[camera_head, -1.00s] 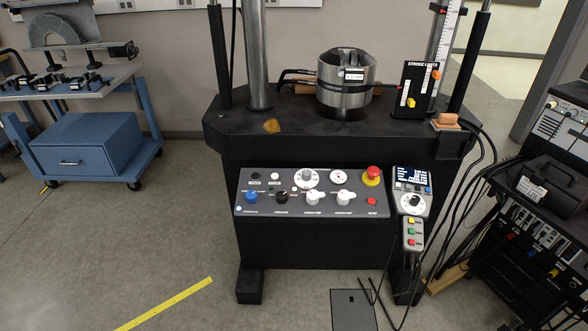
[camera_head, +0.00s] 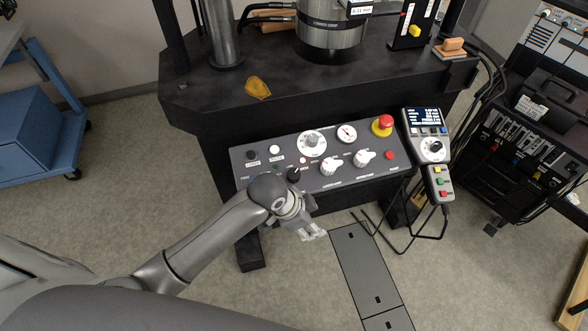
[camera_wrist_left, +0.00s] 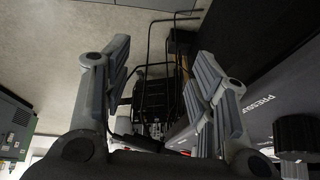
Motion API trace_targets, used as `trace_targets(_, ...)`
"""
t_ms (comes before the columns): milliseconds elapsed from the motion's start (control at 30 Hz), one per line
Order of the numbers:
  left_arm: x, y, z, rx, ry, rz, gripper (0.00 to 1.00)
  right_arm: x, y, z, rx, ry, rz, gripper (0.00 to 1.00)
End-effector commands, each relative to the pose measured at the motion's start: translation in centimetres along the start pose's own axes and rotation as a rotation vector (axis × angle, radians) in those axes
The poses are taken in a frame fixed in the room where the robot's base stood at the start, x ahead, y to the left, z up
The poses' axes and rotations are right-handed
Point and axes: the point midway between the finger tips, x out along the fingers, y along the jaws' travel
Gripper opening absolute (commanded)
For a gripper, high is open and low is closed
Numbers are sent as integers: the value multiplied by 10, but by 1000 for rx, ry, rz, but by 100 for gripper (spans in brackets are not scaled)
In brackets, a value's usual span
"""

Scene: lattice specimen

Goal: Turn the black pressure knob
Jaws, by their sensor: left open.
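The black pressure knob (camera_head: 293,174) is on the lower row of the sloped grey control panel (camera_head: 248,160), left of two white knobs. My left arm comes in from the left. Its gripper (camera_head: 313,233) is open and empty, below the panel's front edge and apart from the knob. The arm's wrist hides the panel's lower left corner, where the blue knob was visible earlier. In the left wrist view, the two fingers stand wide apart, and a black knob (camera_wrist_left: 296,136) shows at the lower right, outside the fingers, near the lettering PRESSURE. My right gripper is not in view.
White knobs (camera_head: 331,166) and a red emergency button (camera_head: 382,125) are on the same panel. A handheld control pendant (camera_head: 433,150) hangs at its right with loose cables below. A black instrument rack (camera_head: 520,130) stands further right.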

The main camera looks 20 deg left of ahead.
Motion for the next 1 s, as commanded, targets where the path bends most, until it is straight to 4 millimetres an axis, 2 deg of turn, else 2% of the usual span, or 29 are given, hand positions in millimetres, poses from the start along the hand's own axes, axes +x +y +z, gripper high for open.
trace_targets(33, -20, 2, -15, 70, 13, 4, 53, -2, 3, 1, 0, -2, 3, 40)
trace_targets(133, -60, 13, -40, 261, 19, 30, 53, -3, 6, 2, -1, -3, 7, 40)
trace_targets(200, -75, 16, -48, 384, 6, 51, 53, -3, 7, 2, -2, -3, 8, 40)
trace_targets(367, -91, 6, -58, 616, -37, 86, 53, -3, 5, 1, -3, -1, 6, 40)
trace_targets(467, -98, -10, -61, 748, -80, 109, 53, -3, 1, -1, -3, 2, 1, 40)
trace_targets(600, -113, -45, -61, 917, -157, 144, 53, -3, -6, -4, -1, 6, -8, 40)
trace_targets(800, -141, -91, -55, 1064, -249, 195, 53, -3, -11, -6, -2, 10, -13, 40)
trace_targets(1000, -158, -113, -51, 1118, -285, 222, 53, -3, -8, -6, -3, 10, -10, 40)
